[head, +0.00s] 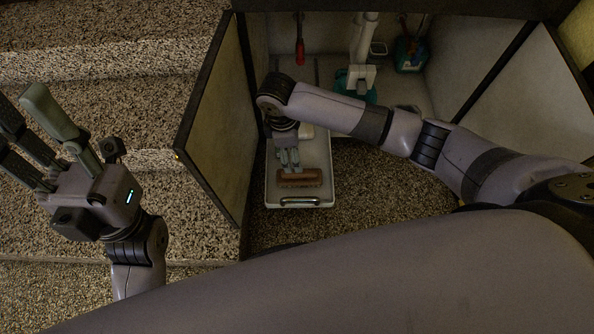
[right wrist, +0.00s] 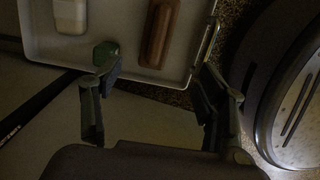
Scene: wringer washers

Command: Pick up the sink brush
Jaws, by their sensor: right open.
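A long brown block, apparently the sink brush (head: 299,178), lies across the front of a pale pull-out tray (head: 272,190), near its metal handle. In the right wrist view the brush (right wrist: 160,33) lies just beyond the fingertips, its bristles not visible. My right gripper (head: 289,160) is above the tray, close behind the brush. In the right wrist view its fingers (right wrist: 160,78) are spread apart with nothing between them. My left gripper (head: 28,115) is raised at the left over the stairs, fingers spread and empty, far from the brush.
The tray also holds a small green item (right wrist: 105,53) and a pale block (right wrist: 71,15). Open cabinet doors (head: 215,125) stand on both sides. A white pipe (head: 364,45), a red-handled tool (head: 300,42) and a teal bottle (head: 411,52) are inside. Speckled stairs (head: 110,95) fill the left.

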